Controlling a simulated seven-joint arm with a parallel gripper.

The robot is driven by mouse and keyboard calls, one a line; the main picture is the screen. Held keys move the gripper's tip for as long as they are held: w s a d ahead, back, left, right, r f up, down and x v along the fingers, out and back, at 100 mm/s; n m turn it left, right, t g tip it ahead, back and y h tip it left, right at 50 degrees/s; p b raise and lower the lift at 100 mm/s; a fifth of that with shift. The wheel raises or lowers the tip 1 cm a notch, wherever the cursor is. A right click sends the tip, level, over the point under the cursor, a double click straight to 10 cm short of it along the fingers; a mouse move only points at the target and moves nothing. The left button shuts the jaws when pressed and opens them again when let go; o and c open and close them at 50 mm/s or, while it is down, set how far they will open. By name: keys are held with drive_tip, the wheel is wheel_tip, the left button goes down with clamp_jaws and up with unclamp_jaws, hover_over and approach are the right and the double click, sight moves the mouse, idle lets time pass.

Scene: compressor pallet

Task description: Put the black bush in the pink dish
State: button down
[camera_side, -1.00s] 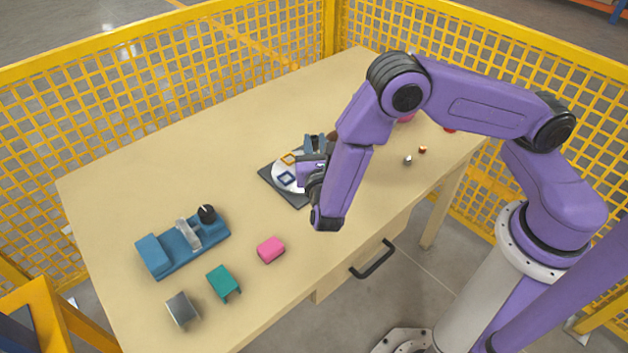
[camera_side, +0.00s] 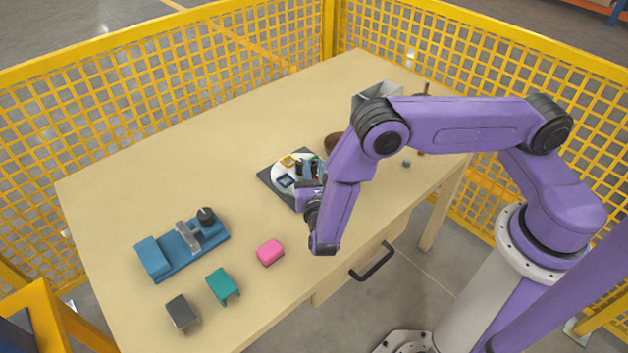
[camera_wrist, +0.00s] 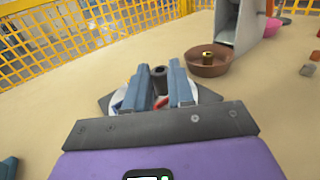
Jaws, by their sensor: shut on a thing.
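The black bush (camera_wrist: 159,73) is a dark hollow cylinder, upright between the blue fingers of my gripper (camera_wrist: 160,88) in the wrist view. My gripper is shut on it, over the round white plate on the dark square base (camera_side: 270,180). In the side view my gripper (camera_side: 312,168) is over the right part of that plate, and the bush is hard to make out there. The pink dish (camera_wrist: 272,26) shows in part at the far right of the wrist view, behind a grey box. In the side view my arm hides the dish.
A brown bowl (camera_wrist: 208,66) with a brass bush (camera_wrist: 207,55) stands before the grey box (camera_wrist: 232,25). Small pieces (camera_wrist: 307,69) lie to the right. A blue fixture (camera_side: 182,248), a pink block (camera_side: 270,252), a teal block (camera_side: 223,286) and a grey block (camera_side: 182,313) are at the left.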

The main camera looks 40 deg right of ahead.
drive_tip(key=shift+f, duration=1.8)
drive_tip(key=shift+f, duration=0.25)
drive_tip(key=c, duration=1)
unclamp_jaws()
drive_tip(key=v, duration=0.8)
drive_tip(key=shift+w+d+r, duration=0.1)
drive_tip(key=shift+r, duration=1.95)
drive_tip(key=shift+w+d+r, duration=0.1)
drive_tip(key=shift+r, duration=1.9)
